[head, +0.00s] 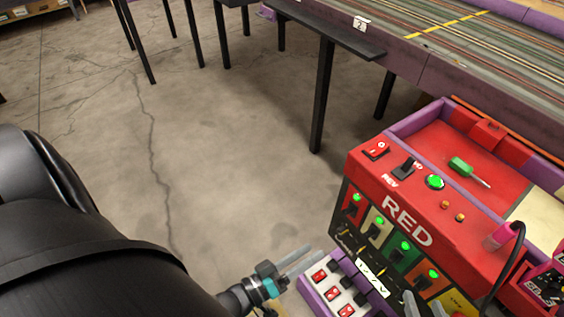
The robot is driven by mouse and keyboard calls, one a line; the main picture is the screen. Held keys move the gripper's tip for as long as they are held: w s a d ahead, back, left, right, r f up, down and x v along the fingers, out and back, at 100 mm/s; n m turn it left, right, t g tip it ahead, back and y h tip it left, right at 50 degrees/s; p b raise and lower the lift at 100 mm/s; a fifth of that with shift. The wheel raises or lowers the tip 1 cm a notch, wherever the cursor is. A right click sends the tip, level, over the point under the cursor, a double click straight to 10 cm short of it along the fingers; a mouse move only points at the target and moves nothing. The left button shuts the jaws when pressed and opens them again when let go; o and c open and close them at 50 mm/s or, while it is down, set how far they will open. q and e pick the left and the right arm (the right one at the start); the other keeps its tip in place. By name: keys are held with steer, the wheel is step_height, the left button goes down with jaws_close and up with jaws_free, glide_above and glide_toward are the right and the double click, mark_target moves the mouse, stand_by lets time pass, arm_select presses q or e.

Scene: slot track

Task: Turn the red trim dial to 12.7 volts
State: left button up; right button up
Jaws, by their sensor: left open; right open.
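The red control box (410,225) marked RED stands at the right. Its front has red, cream, green and orange panels, each with a black switch and a green light. Small dark parts with yellow marks (365,243) sit below them. I cannot tell which one is the red trim dial, and no volt reading is legible. My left gripper (312,255) is open and empty, just left of the box's lower front. Two grey fingertips of my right gripper (424,302) show at the bottom edge, open, in front of the box's lower right; the rest is out of frame.
A purple-edged block with red and white switches (338,290) sits beside the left gripper. A tray (440,140) behind the box holds a green screwdriver (466,170). A pink plug with a black cable (500,237) is at right. The track table (440,45) is behind; floor at left is clear.

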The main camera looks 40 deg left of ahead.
arm_select(q)
steer(key=v, duration=0.6)
steer(key=shift+s+a+p, duration=0.15)
steer(key=shift+s+p, duration=0.25)
steer(key=shift+p, duration=0.05)
arm_select(e)
steer(key=shift+s+d+g+h, duration=0.4)
steer(key=shift+d+g, duration=0.15)
steer(key=shift+d, duration=0.1)
steer(key=shift+s+d+g+h, duration=0.3)
steer(key=shift+s+d+g, duration=0.1)
steer(key=shift+d+g, duration=0.2)
